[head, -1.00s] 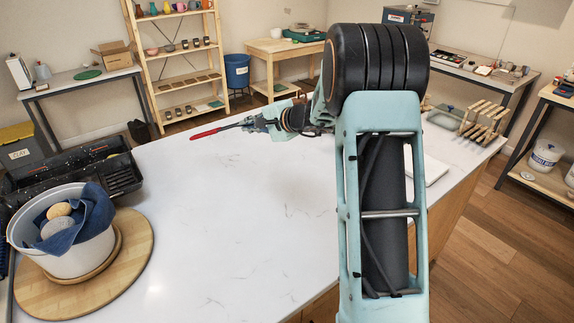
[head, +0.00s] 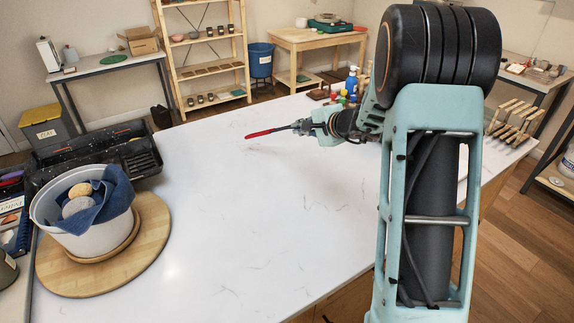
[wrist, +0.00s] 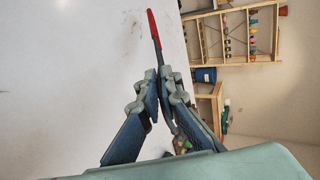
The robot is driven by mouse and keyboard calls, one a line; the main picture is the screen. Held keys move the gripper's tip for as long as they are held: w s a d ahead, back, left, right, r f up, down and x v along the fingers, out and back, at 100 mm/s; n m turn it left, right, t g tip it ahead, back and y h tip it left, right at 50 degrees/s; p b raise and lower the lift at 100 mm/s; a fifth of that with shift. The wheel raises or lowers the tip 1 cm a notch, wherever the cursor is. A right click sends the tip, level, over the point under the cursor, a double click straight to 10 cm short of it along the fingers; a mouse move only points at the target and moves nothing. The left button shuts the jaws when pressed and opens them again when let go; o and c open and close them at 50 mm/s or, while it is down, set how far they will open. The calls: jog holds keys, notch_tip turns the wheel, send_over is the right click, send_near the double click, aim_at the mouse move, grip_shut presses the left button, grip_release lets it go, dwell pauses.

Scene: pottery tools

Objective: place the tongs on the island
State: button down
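The tongs (head: 268,131) are a thin dark tool with a red end. My gripper (head: 304,127) holds them out to the left, roughly level, over the far part of the white marble-topped island (head: 215,215). In the wrist view the two fingers of my gripper (wrist: 160,78) are closed on the dark shaft of the tongs (wrist: 153,27), and the red end points away from the palm. The tongs look raised above the top; how high, I cannot tell. My arm hides part of the island's right side.
A white basin (head: 60,212) with a blue cloth stands on a round wooden board (head: 155,245) at the left. A black tray (head: 95,145) lies behind it. Bottles (head: 351,82) and a wooden rack (head: 515,122) stand towards the back right. The island's middle is clear.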

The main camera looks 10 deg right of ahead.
notch_tip(320, 180, down, 5)
jog(key=b, duration=0.5)
jog(key=shift+r, duration=0.1)
jog(key=c, duration=2.3)
grip_release()
jog(key=shift+s+r, duration=0.1)
jog(key=shift+b+v, duration=0.45)
jog(key=shift+v, duration=3.45)
